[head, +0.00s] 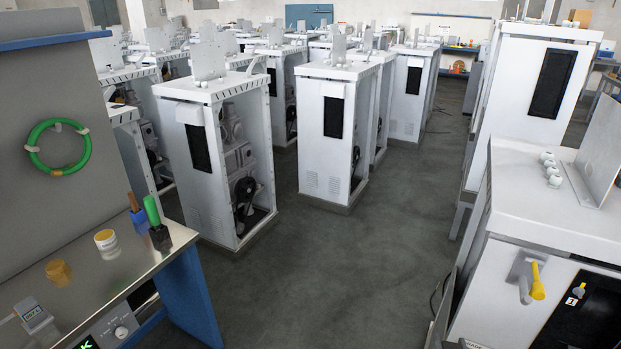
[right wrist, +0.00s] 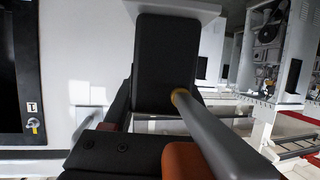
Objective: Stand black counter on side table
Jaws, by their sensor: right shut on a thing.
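In the right wrist view, a black, flat block with rounded corners, which looks like the black counter (right wrist: 167,62), stands out in front of my right gripper (right wrist: 138,118). The right gripper is shut on it; the contact between fingers and block is partly hidden. A grey rod (right wrist: 212,132) crosses the picture beside the block. In the head view I make out neither gripper clearly, and the left one does not show. A steel-topped bench with a blue frame (head: 178,243) stands at the left; I cannot tell whether it is the side table.
The bench carries a white-and-yellow tub (head: 106,243), a yellow cup (head: 58,271) and green-handled tool (head: 152,211). White dispenser frames (head: 338,128) fill the middle and back. Grey floor (head: 345,270) between is clear.

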